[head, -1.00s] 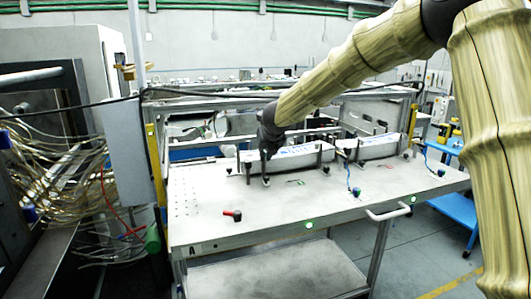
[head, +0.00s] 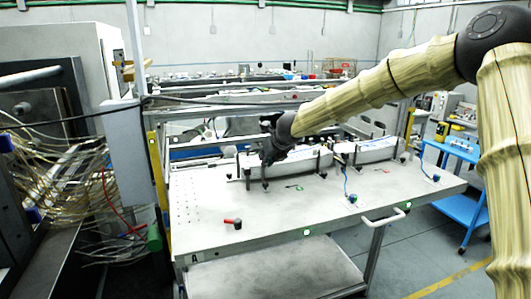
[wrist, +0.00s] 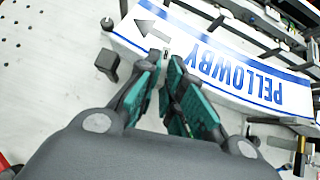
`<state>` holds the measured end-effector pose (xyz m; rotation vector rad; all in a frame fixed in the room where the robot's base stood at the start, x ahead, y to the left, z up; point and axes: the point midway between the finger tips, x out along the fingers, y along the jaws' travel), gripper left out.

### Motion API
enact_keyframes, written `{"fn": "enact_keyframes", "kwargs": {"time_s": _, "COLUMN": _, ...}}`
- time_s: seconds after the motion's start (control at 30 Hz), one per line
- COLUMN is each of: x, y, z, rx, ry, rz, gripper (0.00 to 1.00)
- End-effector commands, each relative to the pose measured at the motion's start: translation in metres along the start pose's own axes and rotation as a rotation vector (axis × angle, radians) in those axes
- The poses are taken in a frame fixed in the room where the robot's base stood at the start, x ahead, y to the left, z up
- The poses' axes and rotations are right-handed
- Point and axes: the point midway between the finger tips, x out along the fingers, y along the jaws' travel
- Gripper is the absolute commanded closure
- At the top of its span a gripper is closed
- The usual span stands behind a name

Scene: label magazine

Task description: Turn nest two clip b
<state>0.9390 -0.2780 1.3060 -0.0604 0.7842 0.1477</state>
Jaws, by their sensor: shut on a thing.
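A white label magazine with a blue stripe (head: 300,160) lies in the left nest on the table. In the wrist view, it is the white strip reading "PELLOWBY" (wrist: 235,78), with a dark arrow. My gripper (head: 267,163) is at the left end of this nest, beside its dark upright posts. In the wrist view, its teal-padded fingers (wrist: 166,70) are close together at the magazine's edge, shut on a small clip part. The fingers hide most of that clip, and I cannot read its letter.
A second nest with a white magazine (head: 375,150) stands to the right. A red-handled dark part (head: 234,223) lies at the table's front left. The table's (head: 275,210) front middle is mostly clear.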

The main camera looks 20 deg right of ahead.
Motion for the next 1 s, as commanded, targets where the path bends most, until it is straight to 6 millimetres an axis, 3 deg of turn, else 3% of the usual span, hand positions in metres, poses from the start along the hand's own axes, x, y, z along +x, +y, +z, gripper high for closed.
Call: {"fn": "enact_keyframes", "kwargs": {"time_s": 1.0, "x": 0.004, "y": -0.016, "z": 0.001, "rx": -0.311, "ry": 0.000, "rz": 0.317, "gripper": 1.00}}
